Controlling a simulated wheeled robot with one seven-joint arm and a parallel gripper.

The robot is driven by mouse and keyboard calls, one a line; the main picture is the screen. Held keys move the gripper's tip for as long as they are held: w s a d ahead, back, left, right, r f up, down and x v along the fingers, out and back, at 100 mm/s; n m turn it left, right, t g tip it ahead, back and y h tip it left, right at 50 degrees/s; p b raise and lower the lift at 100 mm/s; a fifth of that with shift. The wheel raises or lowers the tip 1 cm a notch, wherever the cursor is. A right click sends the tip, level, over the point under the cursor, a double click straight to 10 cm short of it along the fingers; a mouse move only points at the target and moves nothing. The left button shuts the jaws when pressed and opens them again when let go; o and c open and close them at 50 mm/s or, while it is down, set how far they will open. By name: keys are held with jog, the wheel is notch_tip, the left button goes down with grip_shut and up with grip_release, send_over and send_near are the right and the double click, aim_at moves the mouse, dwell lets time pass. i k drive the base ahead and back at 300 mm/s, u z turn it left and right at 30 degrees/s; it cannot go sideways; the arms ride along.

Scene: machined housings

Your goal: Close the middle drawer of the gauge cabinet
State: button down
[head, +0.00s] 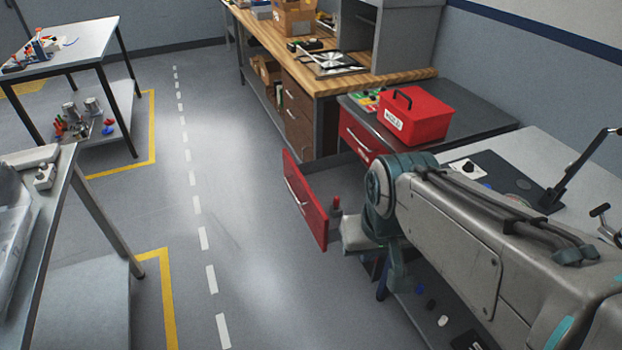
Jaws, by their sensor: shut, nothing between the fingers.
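The gauge cabinet (470,113) is dark grey with red drawer fronts. One drawer front (357,138) below its top is shut. A lower drawer, which I take to be the middle drawer (304,200), stands pulled well out to the left, its red front and pale handle facing the aisle. My arm crosses in front of the cabinet and hides much of the drawer's right part. The end of my arm, with my gripper (362,236), shows beside the open drawer; its fingers are shut and empty, largely hidden. I cannot tell whether it touches the drawer.
A red toolbox (403,115) sits on the cabinet. A wooden-topped bench (290,62) stands behind, and a grey worktop (565,160) stands at right. Metal tables (85,40) stand at left. The aisle floor (250,230) before the drawer is clear. Small items lie low beneath my arm.

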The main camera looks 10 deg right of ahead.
aim_at(314, 185)
jog(key=z, duration=0.5)
jog(key=i, duration=1.1)
jog(key=u, duration=0.45)
